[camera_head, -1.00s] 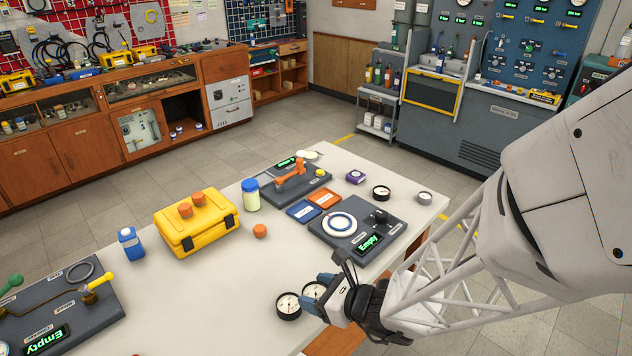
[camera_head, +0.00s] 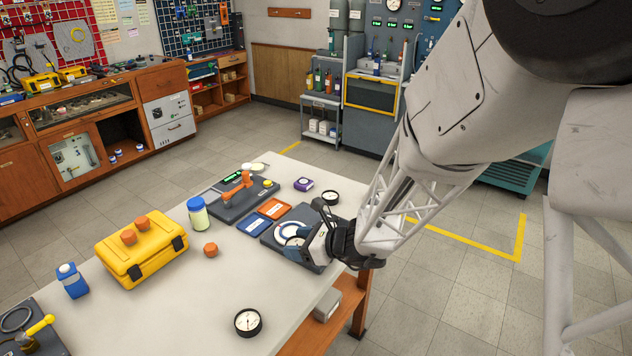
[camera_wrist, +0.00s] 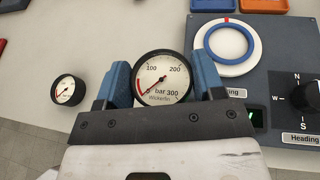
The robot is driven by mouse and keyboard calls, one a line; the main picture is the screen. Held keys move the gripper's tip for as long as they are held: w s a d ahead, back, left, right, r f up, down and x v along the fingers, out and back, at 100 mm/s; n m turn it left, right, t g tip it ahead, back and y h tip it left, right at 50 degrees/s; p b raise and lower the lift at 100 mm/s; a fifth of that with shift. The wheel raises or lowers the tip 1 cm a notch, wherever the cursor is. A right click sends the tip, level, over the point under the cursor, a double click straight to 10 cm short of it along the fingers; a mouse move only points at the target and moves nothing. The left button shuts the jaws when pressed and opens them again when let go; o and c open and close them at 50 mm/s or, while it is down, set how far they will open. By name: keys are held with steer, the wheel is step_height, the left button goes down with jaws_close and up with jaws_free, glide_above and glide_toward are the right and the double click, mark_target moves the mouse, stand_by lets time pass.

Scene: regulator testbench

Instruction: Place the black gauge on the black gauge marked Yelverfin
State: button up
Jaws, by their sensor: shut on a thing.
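My gripper (camera_head: 308,236) is shut on a black-rimmed gauge (camera_wrist: 160,72). In the wrist view its blue fingers clasp the gauge's sides. A third black-rimmed gauge (camera_head: 331,197) lies beyond the panel.
The dial panel (camera_wrist: 285,60) with a white-and-blue ring is close to the gripper's right in the wrist view. Blue (camera_head: 253,225) and orange (camera_head: 274,208) trays, a yellow case (camera_head: 141,250) and a jar (camera_head: 198,214) stand farther left. The table around the second gauge is clear.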

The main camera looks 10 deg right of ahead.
steer(key=w+d, duration=0.7)
steer(key=d, duration=0.1)
steer(key=w+d, duration=0.4)
steer(key=d, duration=0.1)
steer(key=shift+w+r, duration=0.25)
steer(key=shift+w, duration=0.1)
steer(key=shift+w+d, duration=0.3)
steer(key=shift+d, duration=0.3)
glide_above(331, 194)
steer(key=shift+s+f, duration=0.15)
steer(key=shift+f, duration=0.6)
steer(key=shift+f, duration=0.1)
steer(key=shift+f, duration=1.65)
steer(key=shift+f, duration=0.1)
